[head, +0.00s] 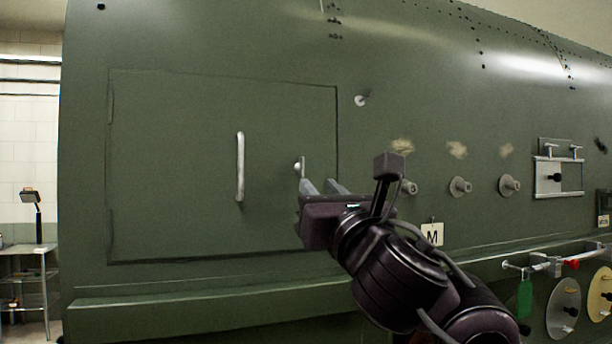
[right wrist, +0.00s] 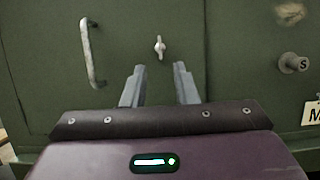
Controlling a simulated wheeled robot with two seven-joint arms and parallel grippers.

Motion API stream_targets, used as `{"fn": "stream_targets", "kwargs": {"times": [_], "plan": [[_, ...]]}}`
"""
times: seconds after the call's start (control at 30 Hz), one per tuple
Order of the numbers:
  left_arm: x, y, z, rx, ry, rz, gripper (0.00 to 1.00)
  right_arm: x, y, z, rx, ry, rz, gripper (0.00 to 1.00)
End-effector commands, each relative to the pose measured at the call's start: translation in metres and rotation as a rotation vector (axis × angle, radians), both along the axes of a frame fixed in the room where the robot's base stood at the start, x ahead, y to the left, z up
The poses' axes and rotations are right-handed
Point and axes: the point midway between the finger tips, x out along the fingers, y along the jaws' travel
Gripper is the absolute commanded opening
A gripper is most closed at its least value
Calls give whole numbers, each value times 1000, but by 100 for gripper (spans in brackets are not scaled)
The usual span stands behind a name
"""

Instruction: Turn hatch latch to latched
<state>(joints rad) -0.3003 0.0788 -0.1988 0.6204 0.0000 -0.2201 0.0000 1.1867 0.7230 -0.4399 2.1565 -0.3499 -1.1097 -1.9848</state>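The hatch (head: 190,165) is a large square green panel in the green fuselage side, and it looks closed. A silver vertical bar handle (head: 240,167) is at its middle; it also shows in the right wrist view (right wrist: 90,52). The small silver hatch latch (head: 301,167) sits near the hatch's right edge, its lever upright; it also shows in the right wrist view (right wrist: 160,46). My right gripper (head: 322,187) points at the latch from just below and in front. In the right wrist view its fingers (right wrist: 160,72) are apart with nothing between them. My left gripper is not in view.
Right of the hatch, several silver knobs (head: 460,187) stick out of the skin below tan patches. A white "M" tag (head: 432,234) hangs below them. A ledge (head: 200,290) runs under the hatch. A rail with a green tag (head: 525,297) and discs is at lower right.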

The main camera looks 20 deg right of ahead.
Motion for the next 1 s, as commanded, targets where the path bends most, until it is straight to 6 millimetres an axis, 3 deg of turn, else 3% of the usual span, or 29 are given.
{"fn": "stream_targets", "kwargs": {"times": [0.53, 0.9, 1.0], "plan": [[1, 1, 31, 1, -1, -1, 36, 64, 2, 32, -6, -2, -3, 26], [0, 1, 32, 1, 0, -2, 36, 71, 2, 32, -7, -4, -3, 26], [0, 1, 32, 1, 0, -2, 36, 70, 2, 32, -7, -4, -3, 13]]}}
